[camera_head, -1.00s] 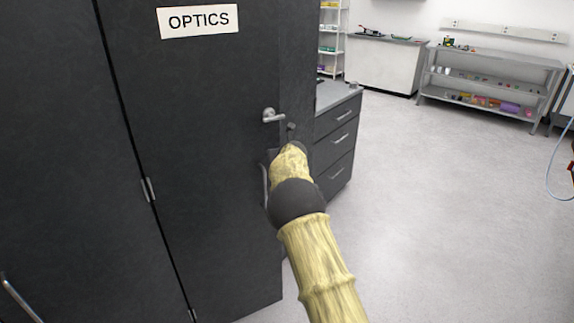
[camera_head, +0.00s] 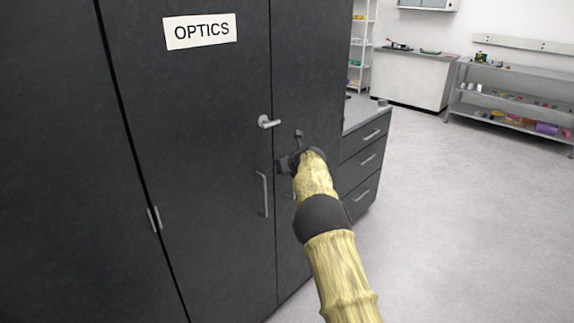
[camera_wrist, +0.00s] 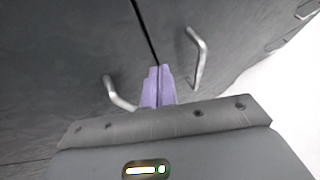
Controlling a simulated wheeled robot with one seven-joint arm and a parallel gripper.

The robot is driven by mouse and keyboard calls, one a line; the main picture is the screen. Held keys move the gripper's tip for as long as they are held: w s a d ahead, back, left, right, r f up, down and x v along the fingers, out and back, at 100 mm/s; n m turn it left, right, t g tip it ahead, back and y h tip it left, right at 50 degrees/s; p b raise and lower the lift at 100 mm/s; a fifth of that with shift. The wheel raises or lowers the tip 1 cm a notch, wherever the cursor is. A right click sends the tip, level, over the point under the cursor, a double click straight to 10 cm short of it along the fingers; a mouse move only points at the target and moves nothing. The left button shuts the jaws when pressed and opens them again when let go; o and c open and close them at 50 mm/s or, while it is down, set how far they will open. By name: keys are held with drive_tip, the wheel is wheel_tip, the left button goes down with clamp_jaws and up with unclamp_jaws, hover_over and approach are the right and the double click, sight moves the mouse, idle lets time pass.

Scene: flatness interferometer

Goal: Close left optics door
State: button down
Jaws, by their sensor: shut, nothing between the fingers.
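The left optics door (camera_head: 205,150) is a dark grey panel with a white OPTICS label (camera_head: 200,31), a lever handle (camera_head: 268,122) and a vertical pull handle (camera_head: 262,194). In the head view it looks about flush with the neighbouring dark door (camera_head: 310,65), with a thin seam between them. My gripper (camera_head: 284,165) is at the seam, right of the pull handle. In the wrist view its purple fingers (camera_wrist: 158,86) are together and empty, between two handles, one at left (camera_wrist: 120,94) and one at right (camera_wrist: 196,58). Whether they touch the door cannot be told.
A grey drawer unit (camera_head: 366,160) stands right of the cabinet. A shelving rack (camera_head: 515,100) and a white cabinet (camera_head: 412,78) stand at the back. The light floor (camera_head: 465,220) at right is clear.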

drive_tip(key=shift+d, duration=0.1)
idle(0.3)
drive_tip(key=s+d+r+b, duration=0.5)
drive_tip(key=s+d, duration=0.3)
drive_tip(key=d, duration=0.1)
drive_tip(key=shift+s, duration=0.3)
drive_tip(key=shift+d, duration=0.15)
